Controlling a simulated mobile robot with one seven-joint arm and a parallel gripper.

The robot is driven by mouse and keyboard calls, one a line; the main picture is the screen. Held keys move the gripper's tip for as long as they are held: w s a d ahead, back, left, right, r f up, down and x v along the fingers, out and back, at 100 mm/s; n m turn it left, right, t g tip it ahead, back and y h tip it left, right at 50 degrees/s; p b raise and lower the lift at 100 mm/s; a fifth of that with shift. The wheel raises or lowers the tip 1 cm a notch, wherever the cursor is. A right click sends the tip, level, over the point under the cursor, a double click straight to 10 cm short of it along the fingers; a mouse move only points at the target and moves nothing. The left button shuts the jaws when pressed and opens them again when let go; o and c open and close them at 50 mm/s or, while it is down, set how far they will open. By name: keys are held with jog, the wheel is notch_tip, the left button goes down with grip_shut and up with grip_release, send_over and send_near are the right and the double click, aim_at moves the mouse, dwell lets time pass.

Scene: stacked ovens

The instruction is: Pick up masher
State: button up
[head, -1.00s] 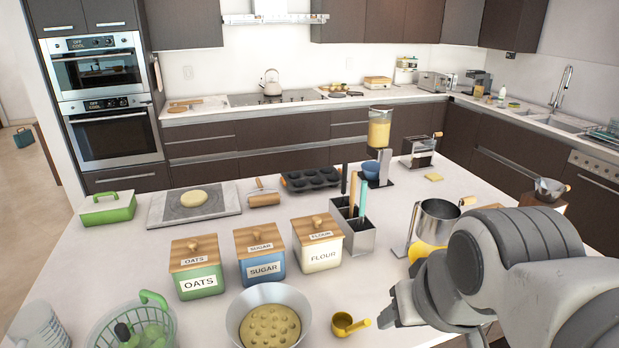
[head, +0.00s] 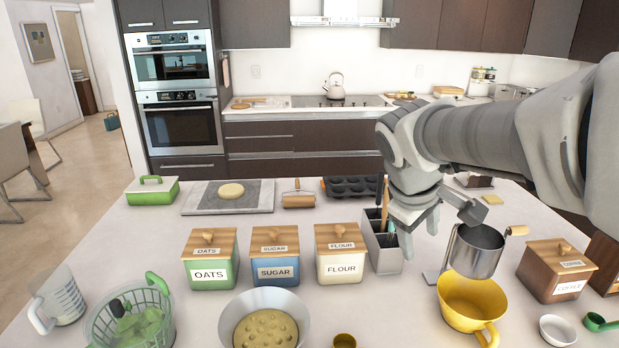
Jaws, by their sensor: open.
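I cannot tell for certain which item is the masher. A grey metal utensil holder (head: 385,256) stands on the island right of the flour canister. It holds several upright utensils, including one with a wooden handle (head: 385,192) and one with a teal handle, mostly hidden now. My gripper (head: 414,224) is open, pointing down at the holder's top right side, in front of part of it. Whether its fingers are around any handle cannot be told.
Oats (head: 210,262), sugar (head: 275,260) and flour (head: 341,257) canisters stand left of the holder. A metal sifter (head: 476,252) and yellow bowl (head: 472,303) are at right. A dough bowl (head: 265,303) is in front. A muffin tin (head: 350,187) lies behind.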

jog(key=w+d+f+n+h+b, duration=0.1)
jog(key=w+f+n+h, duration=0.1)
jog(key=w, duration=0.3)
jog(key=w+d+f+n+h+b, duration=0.1)
jog(key=w+d+f+n, duration=0.1)
jog(key=w, duration=0.4)
jog(key=n+t+h+b, duration=0.55)
jog(key=n+h, duration=0.25)
jog(key=n, duration=0.6)
send_near(378, 188)
jog(key=shift+t, duration=0.45)
jog(key=v, duration=0.6)
jog(key=shift+s+d+r, duration=0.2)
jog(key=shift+s, duration=0.15)
jog(key=shift+w+d+n, duration=0.15)
jog(key=shift+w+n, duration=0.1)
jog(key=shift+n, duration=0.05)
jog(key=x, duration=1.1)
jog(key=shift+w+d+p, duration=0.2)
jog(key=shift+d+p, duration=0.05)
jog(key=shift+p, duration=0.1)
jog(key=w+d, duration=0.1)
jog(key=w+d+f, duration=0.1)
jog(key=shift+d, duration=0.4)
jog(key=shift+x, duration=0.85)
jog(key=shift+r, duration=0.1)
jog(key=shift+c, duration=0.2)
